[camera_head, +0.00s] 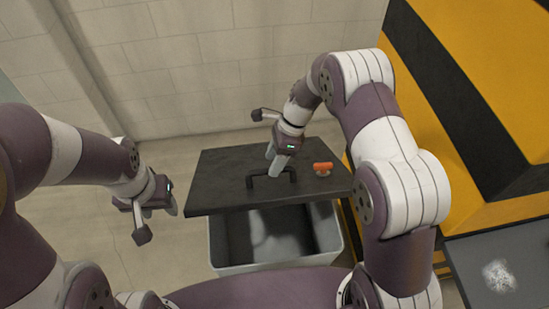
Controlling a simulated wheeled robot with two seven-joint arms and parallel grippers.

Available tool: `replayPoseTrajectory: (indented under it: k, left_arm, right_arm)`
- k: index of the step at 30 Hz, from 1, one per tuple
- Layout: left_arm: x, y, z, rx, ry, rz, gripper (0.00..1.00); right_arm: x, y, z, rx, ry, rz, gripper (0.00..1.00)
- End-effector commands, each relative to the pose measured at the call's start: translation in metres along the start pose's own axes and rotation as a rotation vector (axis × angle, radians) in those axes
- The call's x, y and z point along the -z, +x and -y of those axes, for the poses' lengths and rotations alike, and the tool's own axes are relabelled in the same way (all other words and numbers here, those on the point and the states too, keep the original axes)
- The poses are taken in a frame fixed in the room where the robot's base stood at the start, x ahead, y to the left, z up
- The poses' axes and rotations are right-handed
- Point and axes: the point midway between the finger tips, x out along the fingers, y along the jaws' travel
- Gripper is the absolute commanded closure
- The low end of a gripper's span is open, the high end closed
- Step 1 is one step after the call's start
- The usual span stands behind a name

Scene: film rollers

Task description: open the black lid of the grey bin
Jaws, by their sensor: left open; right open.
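The black lid (222,172) lies over the back of the grey bin (221,269), with a dark bar handle (252,184) near its middle. The bin's inside shows below the lid's front edge; whether the lid is raised or only set back, I cannot tell. My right gripper (274,166) is open, pointing down at the handle; its fingers overlap the handle in the picture, and contact cannot be told. My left gripper (172,207) is open and empty by the lid's left edge; a gap or touch there is unclear.
A small orange object (323,168) sits on the lid's right part. A yellow-and-black striped structure (470,110) stands close on the right, with a grey surface (515,250) below it. A pale block wall (200,60) is behind. The floor left of the bin is clear.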

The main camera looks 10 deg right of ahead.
Motion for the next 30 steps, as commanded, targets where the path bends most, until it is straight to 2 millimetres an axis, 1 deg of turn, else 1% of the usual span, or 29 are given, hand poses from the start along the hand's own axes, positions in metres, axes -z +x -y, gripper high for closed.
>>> replayPoseTrajectory:
  k: [1,26,28,30]
  left_arm:
    - [0.000,0.000,0.000,0.000,0.000,0.000,0.54]
    - [0.000,0.000,0.000,0.000,0.000,0.000,0.54]
    - [0.000,0.002,0.000,0.000,0.000,0.000,0.54]
    - [0.000,0.004,0.000,0.000,0.000,0.000,0.54]
  right_arm:
    - [0.000,-0.001,0.002,0.009,-0.001,-0.001,0.54]
    - [0.000,-0.001,0.002,0.008,-0.001,-0.001,0.54]
    - [0.000,-0.004,0.002,0.009,-0.002,-0.001,0.54]
    - [0.000,-0.012,0.003,0.010,-0.002,0.000,0.54]
